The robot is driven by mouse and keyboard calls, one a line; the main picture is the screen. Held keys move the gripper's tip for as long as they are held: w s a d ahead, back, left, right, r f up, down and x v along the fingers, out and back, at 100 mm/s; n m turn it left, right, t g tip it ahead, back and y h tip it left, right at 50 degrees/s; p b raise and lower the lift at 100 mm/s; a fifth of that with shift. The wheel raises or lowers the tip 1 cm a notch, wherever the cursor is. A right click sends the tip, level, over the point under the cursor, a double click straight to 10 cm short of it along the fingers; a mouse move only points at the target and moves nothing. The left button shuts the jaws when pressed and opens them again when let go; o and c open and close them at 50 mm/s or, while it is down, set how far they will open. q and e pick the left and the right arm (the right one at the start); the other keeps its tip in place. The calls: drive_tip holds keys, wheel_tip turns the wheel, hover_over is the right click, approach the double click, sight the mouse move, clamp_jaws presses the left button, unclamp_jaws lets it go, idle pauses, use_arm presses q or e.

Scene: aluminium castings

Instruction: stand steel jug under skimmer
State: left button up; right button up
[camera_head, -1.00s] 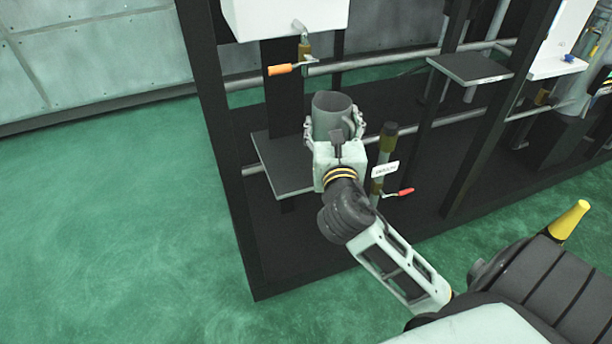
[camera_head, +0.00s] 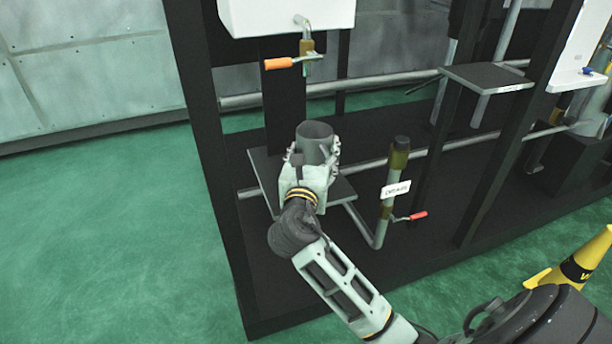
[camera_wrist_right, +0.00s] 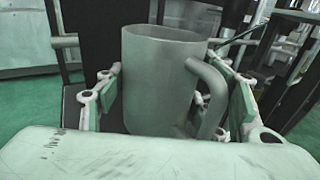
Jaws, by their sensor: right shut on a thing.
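The steel jug (camera_head: 315,142) is a grey open-topped cylinder, upright, at the small dark shelf (camera_head: 262,166) on the black rack. My right gripper (camera_head: 311,160) is shut on the jug from the near side. In the right wrist view the jug (camera_wrist_right: 158,85) stands between the two fingers, its handle to the right. I cannot tell whether its base touches the shelf. Above it is a white tank (camera_head: 285,15), which may be the skimmer, with a brass tap and orange handle (camera_head: 279,63). My left gripper is not in view.
A pipe with a red-handled valve (camera_head: 418,216) and a white label (camera_head: 396,189) rises right of the jug. A second dark shelf (camera_head: 487,77) stands further right. A yellow cone (camera_head: 575,262) is at the lower right. Green floor is clear at left.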

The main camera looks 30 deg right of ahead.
drive_tip(key=shift+w+a+f, duration=0.6)
wheel_tip(320, 180, down, 4)
drive_tip(key=shift+b, duration=1.2)
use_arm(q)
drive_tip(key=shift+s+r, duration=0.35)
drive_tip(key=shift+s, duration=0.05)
use_arm(e)
drive_tip(key=shift+r, duration=0.1)
drive_tip(key=o, duration=1.3)
drive_tip(key=shift+c, duration=0.2)
